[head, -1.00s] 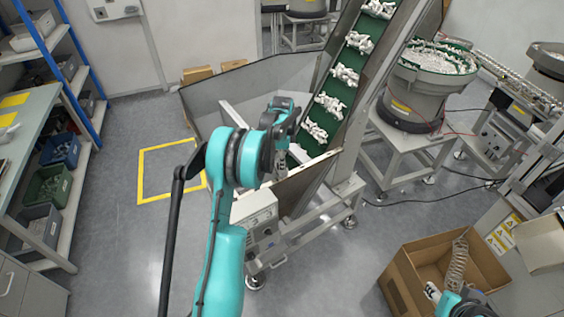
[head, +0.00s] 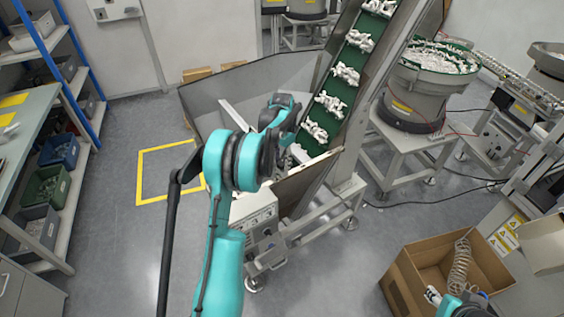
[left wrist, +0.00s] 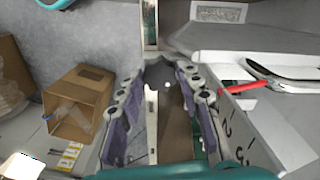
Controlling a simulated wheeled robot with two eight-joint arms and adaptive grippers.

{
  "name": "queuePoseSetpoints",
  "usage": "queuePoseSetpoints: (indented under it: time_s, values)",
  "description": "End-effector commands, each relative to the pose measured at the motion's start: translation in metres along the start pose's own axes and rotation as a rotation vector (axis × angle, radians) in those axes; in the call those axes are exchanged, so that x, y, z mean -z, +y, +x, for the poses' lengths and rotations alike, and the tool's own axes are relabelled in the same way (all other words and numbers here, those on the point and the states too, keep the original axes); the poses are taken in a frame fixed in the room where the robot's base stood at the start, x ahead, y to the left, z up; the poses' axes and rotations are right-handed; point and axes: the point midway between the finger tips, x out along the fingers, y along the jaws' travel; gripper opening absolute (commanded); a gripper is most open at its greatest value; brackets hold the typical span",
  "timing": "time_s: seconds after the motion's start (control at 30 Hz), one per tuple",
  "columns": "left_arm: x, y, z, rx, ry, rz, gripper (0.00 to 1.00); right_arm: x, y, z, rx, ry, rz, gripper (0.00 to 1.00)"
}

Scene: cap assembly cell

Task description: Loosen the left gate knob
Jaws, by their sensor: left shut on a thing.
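In the left wrist view my left gripper (left wrist: 162,82) has its two grey, ridged fingers around a small dark rounded piece, the left gate knob (left wrist: 167,86). The fingers cover most of the knob, so its turn cannot be seen. In the head view my left arm reaches to the lower end of the inclined conveyor (head: 325,110), at the hopper's front plate (head: 308,180). There my own wrist hides the fingers and the knob. My right arm shows only at the bottom right edge, over the cardboard box. Its gripper (head: 433,294) is too small and cut off to read.
A hopper (head: 240,90) surrounds the conveyor's foot. A grey control box (head: 254,212) sits beside my left forearm. An open cardboard box (head: 405,285) with a coiled hose (head: 460,262) stands at lower right. A bowl feeder (head: 415,95) stands behind.

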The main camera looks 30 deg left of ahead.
Motion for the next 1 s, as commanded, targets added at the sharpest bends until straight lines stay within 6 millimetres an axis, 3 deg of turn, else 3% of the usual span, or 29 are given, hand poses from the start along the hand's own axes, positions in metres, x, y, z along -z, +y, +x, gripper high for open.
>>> queuePoseSetpoints:
  time_s: [1.0]
  values:
    - [0.0002, -0.0016, -0.0006, 0.001, 0.003, -0.963, 0.06, -0.008, 0.0, 0.0112, 0.0, 0.0, 0.0, 0.4]
